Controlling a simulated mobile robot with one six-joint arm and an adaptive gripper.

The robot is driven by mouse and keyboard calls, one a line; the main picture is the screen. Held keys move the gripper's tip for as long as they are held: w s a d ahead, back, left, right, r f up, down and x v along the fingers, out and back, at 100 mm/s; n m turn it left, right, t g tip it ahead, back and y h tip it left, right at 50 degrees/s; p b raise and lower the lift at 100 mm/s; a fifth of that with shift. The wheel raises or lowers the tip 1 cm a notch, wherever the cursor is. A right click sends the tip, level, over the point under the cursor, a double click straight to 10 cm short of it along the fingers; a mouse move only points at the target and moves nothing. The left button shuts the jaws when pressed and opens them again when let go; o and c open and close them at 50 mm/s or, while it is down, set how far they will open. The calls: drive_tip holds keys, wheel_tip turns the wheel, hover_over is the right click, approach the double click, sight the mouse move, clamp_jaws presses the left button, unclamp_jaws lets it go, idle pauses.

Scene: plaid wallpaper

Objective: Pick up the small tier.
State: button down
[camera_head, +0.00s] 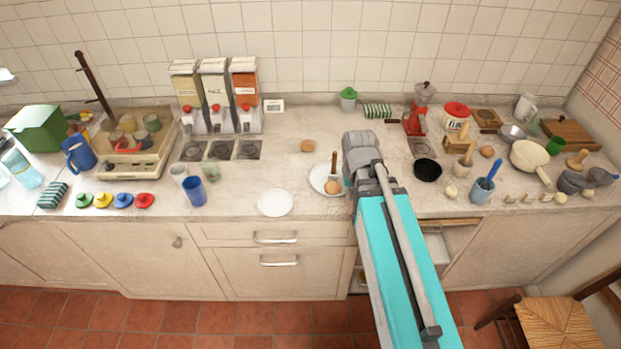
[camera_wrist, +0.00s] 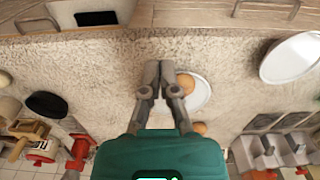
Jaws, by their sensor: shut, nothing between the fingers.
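I cannot tell for sure which item is the small tier. The nearest thing to my gripper is a white plate (camera_head: 317,178) with a round brown item (camera_head: 333,187) and an upright brown stick (camera_head: 334,163) on it. The plate also shows in the wrist view (camera_wrist: 205,97), with the round item (camera_wrist: 185,84) on it. My gripper (camera_wrist: 158,72) points down at the counter, its fingers shut and empty, just left of the plate in the wrist view. In the head view my arm hides the fingertips and the counter beneath them.
A second white plate (camera_head: 275,203) lies near the front edge. A round brown item (camera_head: 308,146) lies behind. Dispensers (camera_head: 214,95) line the back wall. Bare counter shows around the plates.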

drive_tip(key=s+d, duration=0.2)
drive_tip(key=shift+s+d, duration=0.15)
drive_tip(key=shift+s, duration=0.2)
drive_tip(key=c, duration=1.3)
unclamp_jaws()
drive_tip(key=shift+c, duration=0.2)
